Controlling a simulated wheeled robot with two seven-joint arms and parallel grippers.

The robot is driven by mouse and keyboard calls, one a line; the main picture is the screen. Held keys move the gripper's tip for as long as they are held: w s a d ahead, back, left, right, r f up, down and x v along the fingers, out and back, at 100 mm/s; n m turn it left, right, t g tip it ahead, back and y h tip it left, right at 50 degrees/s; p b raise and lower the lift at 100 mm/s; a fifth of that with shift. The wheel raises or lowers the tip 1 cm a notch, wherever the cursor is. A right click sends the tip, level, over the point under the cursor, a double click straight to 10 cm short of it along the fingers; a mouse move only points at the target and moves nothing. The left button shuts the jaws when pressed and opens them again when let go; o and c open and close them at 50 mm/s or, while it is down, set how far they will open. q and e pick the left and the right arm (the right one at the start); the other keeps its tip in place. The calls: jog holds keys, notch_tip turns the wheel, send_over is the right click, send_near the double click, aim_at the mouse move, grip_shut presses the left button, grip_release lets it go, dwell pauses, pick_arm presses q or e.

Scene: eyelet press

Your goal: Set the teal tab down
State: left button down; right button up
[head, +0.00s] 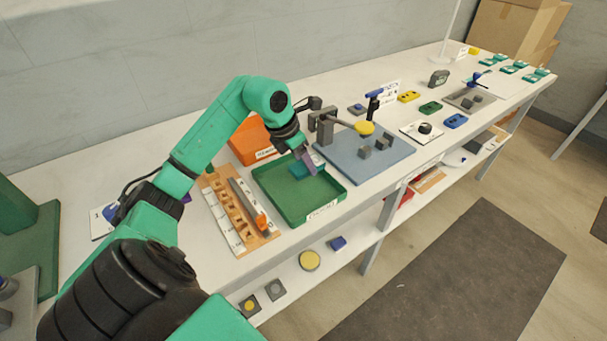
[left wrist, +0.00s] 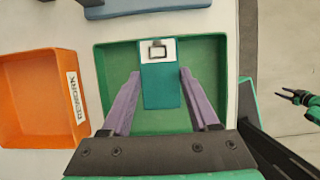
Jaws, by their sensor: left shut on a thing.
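The teal tab (left wrist: 163,88) is between the two purple fingers of my left gripper (left wrist: 160,74), which is shut on it. The tab's far end is white with a small metal loop. The tab is over the floor of the green tray (left wrist: 120,65); I cannot tell whether it touches it. In the head view my left gripper (head: 311,168) reaches down into the green tray (head: 330,203), partly hiding the teal tab (head: 298,170). A small dark gripper, seemingly my right one (left wrist: 298,97), shows at the right edge of the left wrist view.
An orange REWORK bin (head: 249,142) stands close behind the tray. A blue-grey board (head: 345,170) with a lever press (head: 325,125) lies to its right. A wooden rack (head: 222,205) with a long tool lies to its left. The tray's front floor is clear.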

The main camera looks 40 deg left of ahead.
aim_at(300, 168)
pick_arm(q)
notch_tip(300, 168, down, 5)
jog(key=shift+r, duration=0.1)
jog(key=c, duration=0.6)
grip_release()
jog(key=o, duration=0.5)
jog(key=shift+c, duration=0.2)
jog(key=shift+r+p, duration=0.1)
jog(key=shift+p, duration=0.2)
jog(key=shift+s+r, duration=0.1)
jog(key=shift+r, duration=0.1)
jog(key=b+v, duration=0.2)
jog(key=v, duration=0.9)
jog(key=shift+r, duration=0.2)
jog(key=shift+s+a, duration=0.1)
jog(key=shift+s, duration=0.05)
